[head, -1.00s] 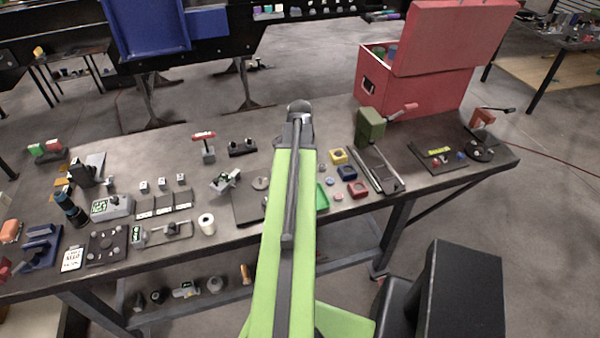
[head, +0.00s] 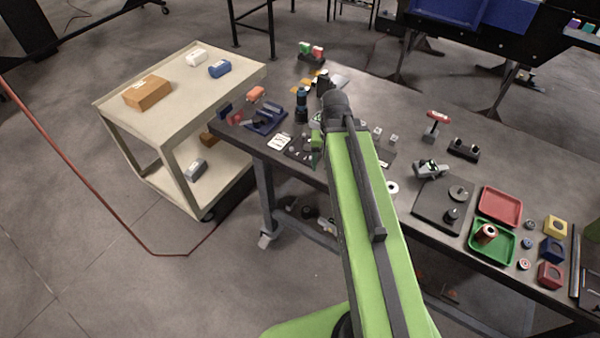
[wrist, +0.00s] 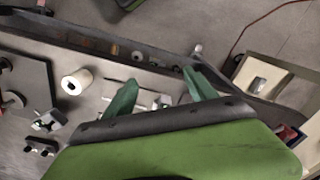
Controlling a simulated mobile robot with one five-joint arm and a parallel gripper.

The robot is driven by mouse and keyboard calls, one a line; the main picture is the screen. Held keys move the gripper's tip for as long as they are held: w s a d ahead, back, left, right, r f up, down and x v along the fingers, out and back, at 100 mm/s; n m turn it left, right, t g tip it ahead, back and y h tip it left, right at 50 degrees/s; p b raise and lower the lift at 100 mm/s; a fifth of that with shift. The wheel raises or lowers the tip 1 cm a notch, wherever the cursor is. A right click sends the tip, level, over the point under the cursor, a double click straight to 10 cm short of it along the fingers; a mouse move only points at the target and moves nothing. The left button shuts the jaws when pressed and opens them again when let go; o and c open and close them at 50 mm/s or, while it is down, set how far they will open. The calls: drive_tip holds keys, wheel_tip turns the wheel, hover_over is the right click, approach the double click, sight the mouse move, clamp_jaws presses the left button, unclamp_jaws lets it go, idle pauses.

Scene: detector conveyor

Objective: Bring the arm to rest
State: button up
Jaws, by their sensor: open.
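My green arm (head: 368,220) reaches out over the left part of the dark workbench (head: 390,95). Its outer end hides some of the small items there. My gripper (wrist: 160,92) shows in the wrist view as two green fingers standing well apart. The gripper is open and nothing shows between the fingers except bench items below. In the head view the gripper is mostly hidden by the end of the arm. Its height above the bench is hard to tell.
A cream trolley (head: 110,98) with an orange-brown box (head: 147,92) stands left of the bench. A white roll (wrist: 77,82) lies left of the fingers in the wrist view. Red (head: 500,206) and green (head: 480,240) trays lie right of my arm. The floor in front is clear.

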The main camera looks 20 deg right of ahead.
drive_tip(key=a+n, duration=0.4)
drive_tip(key=a, duration=0.8)
wheel_tip(320, 180, down, 11)
drive_tip(key=b, duration=1.1)
drive_tip(key=shift+w, duration=0.1)
